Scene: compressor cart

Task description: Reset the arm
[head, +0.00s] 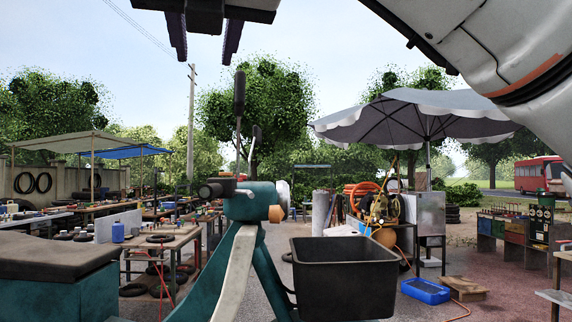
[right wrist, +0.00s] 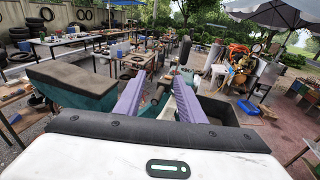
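My right gripper (head: 205,58) hangs into the top of the head view, high up against the sky. Its two purple fingers are apart with nothing between them. In the right wrist view the same gripper (right wrist: 158,80) points forward, open and empty. My right arm (head: 490,40) crosses the upper right corner of the head view. My left gripper and left arm are in neither view. The compressor cart (head: 383,208) appears to stand under the umbrella, right of centre, well away from the gripper.
A teal vehicle frame (head: 254,203) with levers and a black bin (head: 344,279) stands close in front. A dark padded seat (head: 55,256) is at left. Tables (head: 165,241) with tires and tools stand behind. A grey umbrella (head: 410,116) and blue tray (head: 425,291) are at right.

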